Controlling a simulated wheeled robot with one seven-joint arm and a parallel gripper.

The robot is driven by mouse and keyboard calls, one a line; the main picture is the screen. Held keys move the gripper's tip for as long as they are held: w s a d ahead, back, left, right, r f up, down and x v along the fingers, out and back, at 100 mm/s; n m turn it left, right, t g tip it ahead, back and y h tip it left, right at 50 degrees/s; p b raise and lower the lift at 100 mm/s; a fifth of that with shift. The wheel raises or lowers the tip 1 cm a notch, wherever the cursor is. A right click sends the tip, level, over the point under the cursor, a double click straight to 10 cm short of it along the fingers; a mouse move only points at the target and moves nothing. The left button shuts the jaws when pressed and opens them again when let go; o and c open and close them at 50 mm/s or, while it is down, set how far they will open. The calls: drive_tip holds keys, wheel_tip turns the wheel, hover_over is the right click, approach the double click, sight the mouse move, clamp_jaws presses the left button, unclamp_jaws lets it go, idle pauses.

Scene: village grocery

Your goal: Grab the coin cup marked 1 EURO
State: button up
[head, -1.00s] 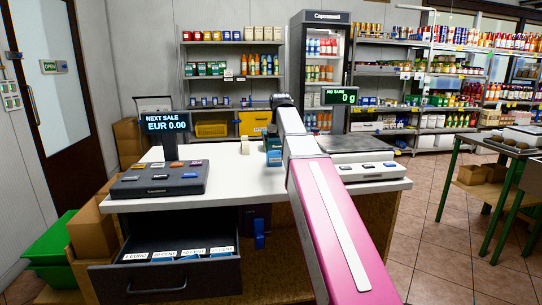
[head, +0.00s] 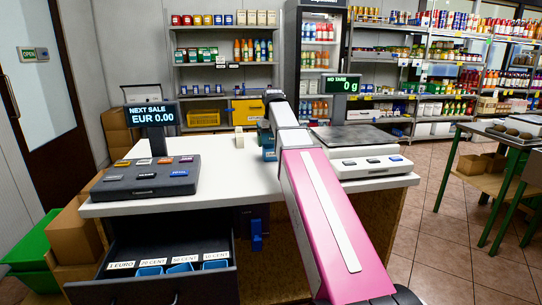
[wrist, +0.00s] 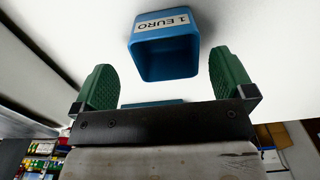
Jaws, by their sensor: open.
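The blue coin cup (wrist: 165,52) labelled 1 EURO shows in the wrist view, against a white surface, with its open mouth facing the camera. My gripper (wrist: 163,75) is open, with two green ribbed fingers spread apart. The cup is beyond the fingertips, centred roughly between them, and neither finger visibly touches it.
Other blue cups (head: 181,268) sit in the drawer behind labels. The white counter (head: 225,176) carries a cash register (head: 147,178), a price display (head: 152,115) and a scale (head: 355,138). A green crate (head: 38,243) stands at left.

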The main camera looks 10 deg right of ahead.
sight(271, 152)
drive_tip(key=shift+w+a+f, duration=0.1)
drive_tip(key=shift+a+f, duration=0.05)
drive_tip(key=shift+f, duration=1.15)
drive_tip(key=shift+a+f, duration=0.15)
drive_tip(key=shift+f, duration=1.1)
drive_tip(key=c, duration=1)
